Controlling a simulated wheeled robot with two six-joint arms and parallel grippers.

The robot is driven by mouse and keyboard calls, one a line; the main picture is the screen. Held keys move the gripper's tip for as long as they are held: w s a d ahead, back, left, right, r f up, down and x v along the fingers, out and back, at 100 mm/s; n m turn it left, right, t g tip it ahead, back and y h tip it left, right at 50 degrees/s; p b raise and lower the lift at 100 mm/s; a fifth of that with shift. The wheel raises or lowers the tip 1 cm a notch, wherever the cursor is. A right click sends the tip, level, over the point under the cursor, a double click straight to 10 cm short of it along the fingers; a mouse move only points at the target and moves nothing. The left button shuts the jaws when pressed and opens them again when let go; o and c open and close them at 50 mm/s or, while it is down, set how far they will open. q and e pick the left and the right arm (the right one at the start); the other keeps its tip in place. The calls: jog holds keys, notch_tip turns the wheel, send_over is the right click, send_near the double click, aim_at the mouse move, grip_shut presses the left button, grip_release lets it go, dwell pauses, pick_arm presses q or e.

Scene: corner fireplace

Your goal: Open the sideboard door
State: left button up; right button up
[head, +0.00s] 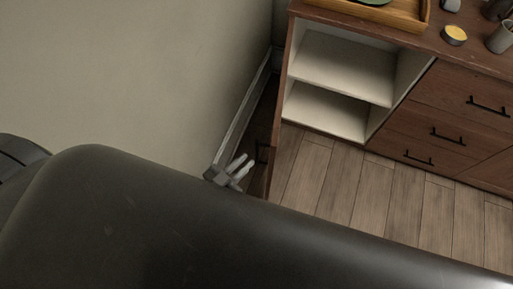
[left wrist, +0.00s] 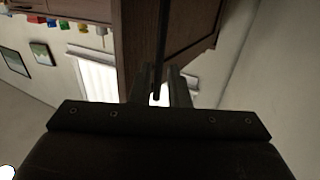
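The brown wooden sideboard (head: 430,100) stands at the upper right of the head view. Its left compartment is uncovered, showing a white interior with a shelf (head: 345,68). The sideboard door (head: 272,125) is swung wide out on the left and seen nearly edge-on, close to the wall; it also shows in the left wrist view (left wrist: 138,42). Its dark handle (head: 262,152) faces my left gripper (head: 246,163). The two fingers are apart, beside the handle. In the left wrist view, the dark handle bar (left wrist: 162,45) runs down towards the gap between the fingers (left wrist: 160,97); contact is unclear. My right gripper is out of view.
A grey-green wall with a baseboard (head: 238,118) is close to the left of the door and gripper. Drawers with black handles (head: 448,136) fill the sideboard's middle. A wooden tray (head: 400,15), a candle (head: 454,35) and cups stand on top. The wooden floor (head: 350,185) in front is clear.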

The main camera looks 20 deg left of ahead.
aim_at(257, 161)
pick_arm(q)
jog(key=x, duration=0.6)
jog(key=shift+c, duration=0.4)
grip_shut()
